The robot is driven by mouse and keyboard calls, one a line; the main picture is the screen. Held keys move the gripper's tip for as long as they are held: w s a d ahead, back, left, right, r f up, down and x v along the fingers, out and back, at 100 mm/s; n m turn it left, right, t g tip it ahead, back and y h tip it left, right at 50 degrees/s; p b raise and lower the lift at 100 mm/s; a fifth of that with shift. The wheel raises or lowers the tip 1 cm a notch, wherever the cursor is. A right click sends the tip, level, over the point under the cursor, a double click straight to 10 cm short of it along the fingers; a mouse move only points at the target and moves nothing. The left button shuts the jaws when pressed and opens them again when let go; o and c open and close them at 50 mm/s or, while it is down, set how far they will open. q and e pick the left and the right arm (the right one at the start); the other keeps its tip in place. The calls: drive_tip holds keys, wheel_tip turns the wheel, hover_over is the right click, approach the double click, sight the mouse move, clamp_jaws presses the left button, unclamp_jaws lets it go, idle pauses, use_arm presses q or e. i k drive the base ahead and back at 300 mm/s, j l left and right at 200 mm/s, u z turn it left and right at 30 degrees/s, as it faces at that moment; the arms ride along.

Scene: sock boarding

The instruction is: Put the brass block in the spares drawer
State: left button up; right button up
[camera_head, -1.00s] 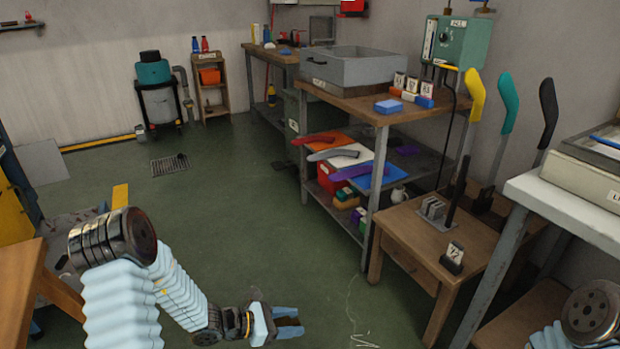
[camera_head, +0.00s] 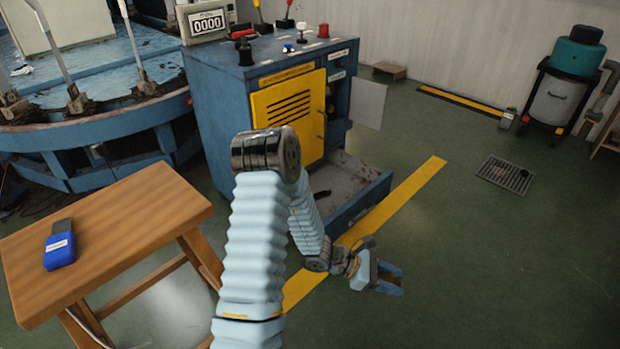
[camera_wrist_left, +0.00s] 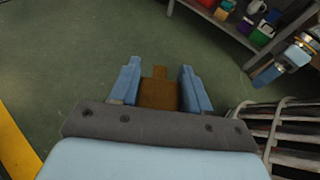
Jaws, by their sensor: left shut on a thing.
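My left gripper (camera_head: 390,280) is shut on the brass block (camera_wrist_left: 158,92), which shows brownish between the blue fingers in the left wrist view. In the head view the gripper is low over the green floor, right of the yellow floor stripe, and the block is hard to make out. An open drawer (camera_head: 362,200) juts from the bottom of the blue cabinet (camera_head: 215,110); the gripper is in front of it and to its right, apart from it. I cannot read a label on the drawer. What seems to be my right gripper (camera_wrist_left: 266,76) shows at the right of the wrist view.
A wooden table (camera_head: 110,235) with a blue device (camera_head: 60,245) stands at the left. A floor drain (camera_head: 506,175) lies to the right. The floor right of the gripper is clear.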

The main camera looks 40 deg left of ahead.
sight(349, 185)
drive_tip(key=i+u, duration=0.5)
drive_tip(key=i, duration=0.15)
drive_tip(key=i+l+u, duration=0.45)
drive_tip(key=i, duration=0.15)
drive_tip(key=i+l+u, duration=1)
drive_tip(key=l, duration=0.2)
drive_tip(key=i+l+u, duration=0.35)
drive_tip(key=l+u, duration=0.15)
drive_tip(key=l, duration=0.4)
